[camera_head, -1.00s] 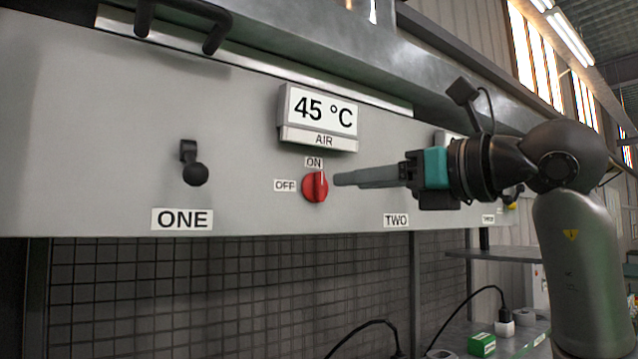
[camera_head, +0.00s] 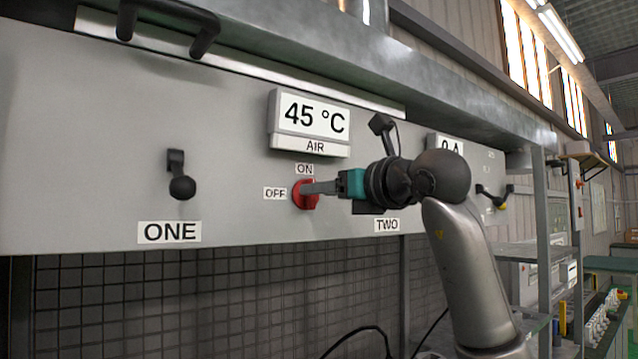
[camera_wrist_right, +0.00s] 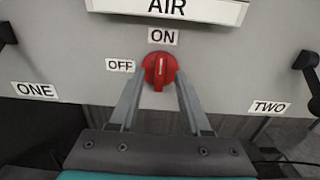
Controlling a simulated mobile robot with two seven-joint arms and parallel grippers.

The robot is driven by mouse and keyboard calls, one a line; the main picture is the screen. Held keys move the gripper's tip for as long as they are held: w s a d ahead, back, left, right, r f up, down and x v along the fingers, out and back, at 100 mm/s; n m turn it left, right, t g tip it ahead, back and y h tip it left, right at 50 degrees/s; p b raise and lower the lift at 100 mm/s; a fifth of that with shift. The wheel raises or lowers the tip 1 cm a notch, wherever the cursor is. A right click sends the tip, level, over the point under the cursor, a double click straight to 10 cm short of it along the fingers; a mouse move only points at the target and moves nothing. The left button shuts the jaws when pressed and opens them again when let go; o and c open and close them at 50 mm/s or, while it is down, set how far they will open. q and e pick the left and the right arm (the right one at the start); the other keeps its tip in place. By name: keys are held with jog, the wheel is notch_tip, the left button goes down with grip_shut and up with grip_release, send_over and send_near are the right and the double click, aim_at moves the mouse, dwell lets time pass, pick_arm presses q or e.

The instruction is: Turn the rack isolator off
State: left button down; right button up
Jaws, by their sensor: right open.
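The red rotary knob (camera_head: 302,195) is on the grey panel, between an ON label above and an OFF label at its left. In the right wrist view the knob (camera_wrist_right: 159,71) has its pale pointer line upright, toward the ON label (camera_wrist_right: 162,36). The OFF label (camera_wrist_right: 120,65) is at its left. My right gripper (camera_head: 312,188) comes from the right, level with the knob. In the wrist view its open fingers (camera_wrist_right: 159,84) stand on both sides of the knob's lower part; I cannot tell whether they touch it. My left gripper is not in view.
The AIR display (camera_head: 310,122) reading 45 °C juts out above the knob. A black lever (camera_head: 181,180) above the ONE label is at the left. The TWO label (camera_head: 387,225) is below my right wrist. A black handle (camera_head: 168,22) is at the upper left.

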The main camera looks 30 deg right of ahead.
jog(key=shift+w, duration=0.8)
jog(key=shift+c, duration=0.4)
grip_shut()
